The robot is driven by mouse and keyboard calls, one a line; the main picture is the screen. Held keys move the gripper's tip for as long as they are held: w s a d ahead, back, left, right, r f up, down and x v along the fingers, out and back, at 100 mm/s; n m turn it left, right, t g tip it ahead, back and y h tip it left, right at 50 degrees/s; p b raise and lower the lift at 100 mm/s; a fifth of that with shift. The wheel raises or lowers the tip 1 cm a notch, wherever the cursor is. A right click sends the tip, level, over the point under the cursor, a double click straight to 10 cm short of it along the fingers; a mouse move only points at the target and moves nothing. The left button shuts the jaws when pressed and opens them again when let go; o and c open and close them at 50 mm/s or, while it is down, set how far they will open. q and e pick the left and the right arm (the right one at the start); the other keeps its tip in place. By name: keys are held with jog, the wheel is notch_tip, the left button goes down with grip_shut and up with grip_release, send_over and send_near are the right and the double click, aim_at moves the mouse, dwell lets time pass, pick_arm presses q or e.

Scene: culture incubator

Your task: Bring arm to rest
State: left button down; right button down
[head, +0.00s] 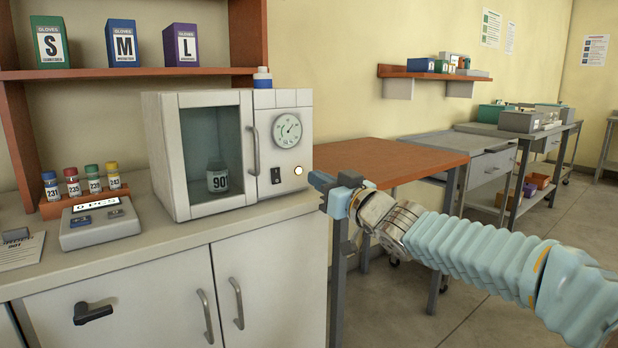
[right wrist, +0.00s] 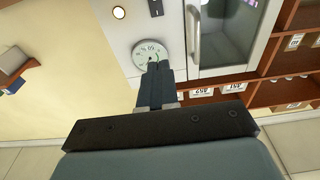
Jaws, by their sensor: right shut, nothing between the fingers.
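My right arm comes in from the right in the head view, wrapped in a light blue ribbed sleeve. My right gripper (head: 322,184) is level, in front of the incubator's right side, near the lit round button (head: 298,170). In the right wrist view its fingers (right wrist: 156,72) are together and empty, pointing towards the incubator front. The white incubator (head: 285,185) stands on the counter with its glass door shut. A bottle marked 901 (head: 217,180) is behind the glass. My left gripper is not in view.
A counter scale (head: 97,226) and a rack of several small vials (head: 84,203) stand left of the incubator. A wooden-topped table (head: 400,155) is behind my right gripper. Glove boxes (head: 121,43) are on the shelf above. Open floor lies below my right arm.

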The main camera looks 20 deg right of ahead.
jog(key=shift+s+d, duration=0.1)
jog(key=shift+s, duration=0.15)
jog(key=w+a+f+m+g+h, duration=0.1)
jog(key=w+a+f+m+g, duration=0.15)
jog(key=f, duration=1.15)
jog(key=w+a+f+m+g, duration=0.1)
jog(key=f+g, duration=0.2)
jog(key=f, duration=1.1)
jog(key=s+a+f+g, duration=0.1)
jog(key=s+f+g, duration=0.15)
jog(key=f, duration=0.45)
jog(key=s+a+f+m+g, duration=0.1)
jog(key=s+a+f, duration=0.15)
jog(key=f, duration=0.45)
jog(key=s+a+f+g, duration=0.1)
jog(key=s+f, duration=0.2)
jog(key=f, duration=0.3)
jog(key=s+a+f+g, duration=0.1)
jog(key=s+f+g, duration=0.2)
jog(key=s+f, duration=0.6)
jog(key=s+a+f+m+g+h, duration=0.1)
jog(key=s+f+g, duration=0.3)
jog(key=s+f, duration=0.5)
jog(key=s, duration=0.6)
jog(key=shift+a, duration=0.35)
